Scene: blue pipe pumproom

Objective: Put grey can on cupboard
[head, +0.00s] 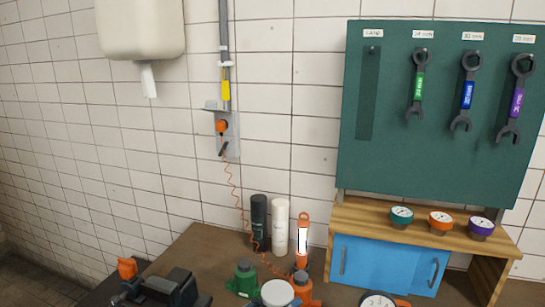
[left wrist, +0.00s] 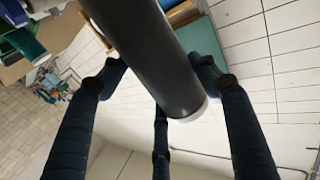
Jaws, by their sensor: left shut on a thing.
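A dark grey, smooth cylindrical can (left wrist: 150,45) fills the upper middle of the left wrist view. My left gripper (left wrist: 160,72) is shut on it, with dark fingers on both sides and another finger behind. The can's top runs out of the picture, and a pale rim shows at its near end. My left gripper is not clearly visible in the head view. The cupboard (head: 385,266) is wooden with blue doors, at the right of the head view. Gauges stand on its wooden top (head: 360,222). My right gripper is not in view.
A black can (head: 259,222), a white can (head: 280,226) and an orange lamp (head: 302,243) stand on the brown table (head: 205,245). Green and orange fittings are in front. A green tool board (head: 440,120) with wrenches rises behind the cupboard. A dark device (head: 168,288) is at lower left.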

